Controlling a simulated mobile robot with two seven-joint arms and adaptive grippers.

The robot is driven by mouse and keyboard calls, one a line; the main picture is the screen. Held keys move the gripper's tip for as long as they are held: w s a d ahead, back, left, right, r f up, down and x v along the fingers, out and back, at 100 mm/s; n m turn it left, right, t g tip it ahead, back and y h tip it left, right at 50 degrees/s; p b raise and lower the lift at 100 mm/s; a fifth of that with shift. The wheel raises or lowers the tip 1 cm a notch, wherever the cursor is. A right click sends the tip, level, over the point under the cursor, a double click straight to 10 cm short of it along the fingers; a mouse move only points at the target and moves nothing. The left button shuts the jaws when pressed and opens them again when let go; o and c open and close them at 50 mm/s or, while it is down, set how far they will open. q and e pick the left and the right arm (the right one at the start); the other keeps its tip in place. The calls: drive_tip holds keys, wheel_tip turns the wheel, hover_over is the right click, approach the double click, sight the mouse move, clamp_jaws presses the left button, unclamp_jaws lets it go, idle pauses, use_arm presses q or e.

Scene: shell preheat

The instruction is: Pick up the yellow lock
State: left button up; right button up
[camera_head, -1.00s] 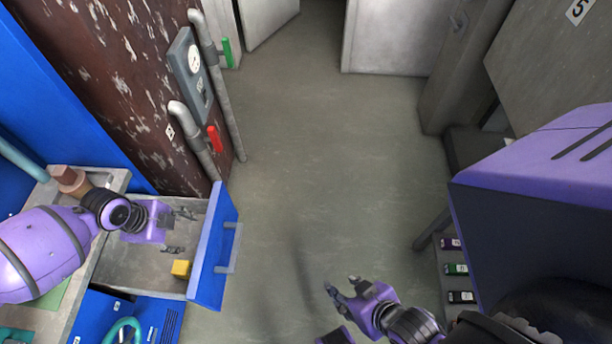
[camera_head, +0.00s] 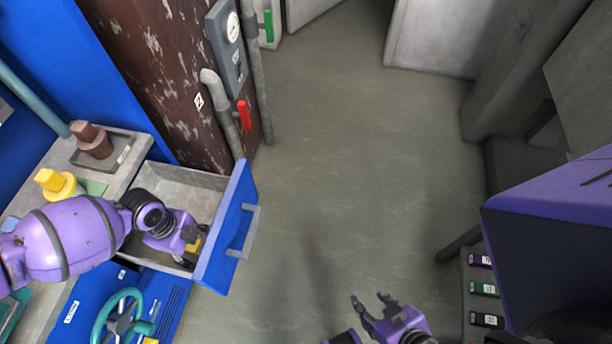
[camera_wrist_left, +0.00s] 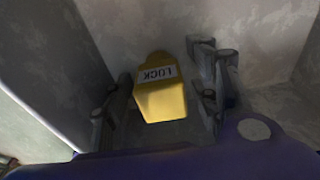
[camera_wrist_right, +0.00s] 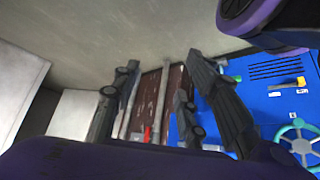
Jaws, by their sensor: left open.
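The yellow lock (camera_wrist_left: 161,97) lies in the open drawer, with a "LOCK" label on it, in the left wrist view. My left gripper (camera_wrist_left: 166,100) is open with its fingers on either side of the lock; I cannot tell whether they touch it. In the head view my left gripper (camera_head: 196,243) reaches down into the drawer (camera_head: 185,180), and only a bit of the lock (camera_head: 197,244) shows there. My right gripper (camera_head: 374,303) is open and empty above the floor; its spread fingers also show in the right wrist view (camera_wrist_right: 155,105).
The drawer's blue front (camera_head: 228,225) with a handle stands right of my left gripper. A yellow knob-like object (camera_head: 58,184) and a brown one (camera_head: 92,140) are on the counter. A teal valve wheel (camera_head: 118,318) is below. The floor in the middle is clear.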

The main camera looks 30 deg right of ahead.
use_arm(q)
drive_tip(key=shift+w+r, duration=0.1)
drive_tip(key=c, duration=1.3)
use_arm(e)
drive_tip(key=shift+s+d, duration=0.2)
drive_tip(key=shift+s, duration=0.75)
use_arm(q)
drive_tip(key=shift+r, duration=0.15)
